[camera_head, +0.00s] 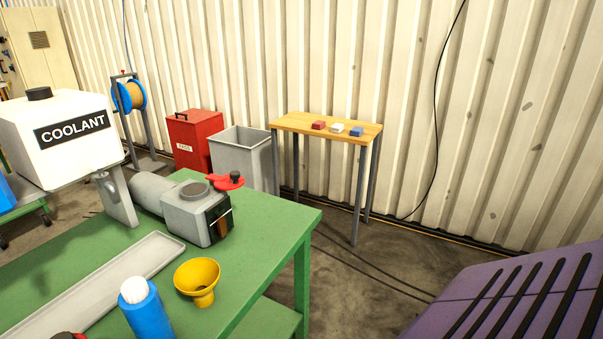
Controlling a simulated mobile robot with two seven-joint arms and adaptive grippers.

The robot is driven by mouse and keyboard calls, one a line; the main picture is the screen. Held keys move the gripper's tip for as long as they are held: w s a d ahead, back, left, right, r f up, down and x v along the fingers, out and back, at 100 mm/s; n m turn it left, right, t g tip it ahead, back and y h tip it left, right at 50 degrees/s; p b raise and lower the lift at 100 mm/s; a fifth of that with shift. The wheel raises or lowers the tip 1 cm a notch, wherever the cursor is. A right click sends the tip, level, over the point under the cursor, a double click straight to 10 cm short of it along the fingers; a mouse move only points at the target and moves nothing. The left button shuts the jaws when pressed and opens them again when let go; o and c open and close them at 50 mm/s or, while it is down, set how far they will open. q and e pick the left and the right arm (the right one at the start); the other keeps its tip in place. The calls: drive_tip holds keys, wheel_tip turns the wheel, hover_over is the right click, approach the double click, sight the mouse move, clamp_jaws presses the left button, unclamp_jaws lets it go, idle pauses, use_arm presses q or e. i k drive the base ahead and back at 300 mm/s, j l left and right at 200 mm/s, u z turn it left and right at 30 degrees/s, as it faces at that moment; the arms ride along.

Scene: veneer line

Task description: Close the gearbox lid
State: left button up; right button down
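The grey gearbox (185,213) stands on the green workbench (262,245), with a grey cylindrical body behind it to the left. A round dark-rimmed opening (193,191) shows on its top. The red lid (226,183) with a black knob is swung off to the right of this opening and leaves it uncovered. How the lid is attached is too small to tell. Neither of my grippers is in view.
A yellow funnel (198,279), a blue bottle or roll (147,311) and a long grey tray (104,287) are in front of the gearbox. A white coolant tank (60,140) stands behind left. A purple slotted surface (515,300) fills the lower right.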

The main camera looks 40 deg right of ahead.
sight(224, 176)
drive_tip(key=i+l+z, duration=0.15)
drive_tip(key=z, duration=0.3)
drive_tip(key=i+z, duration=0.5)
drive_tip(key=k+l, duration=0.1)
drive_tip(key=j, duration=0.1)
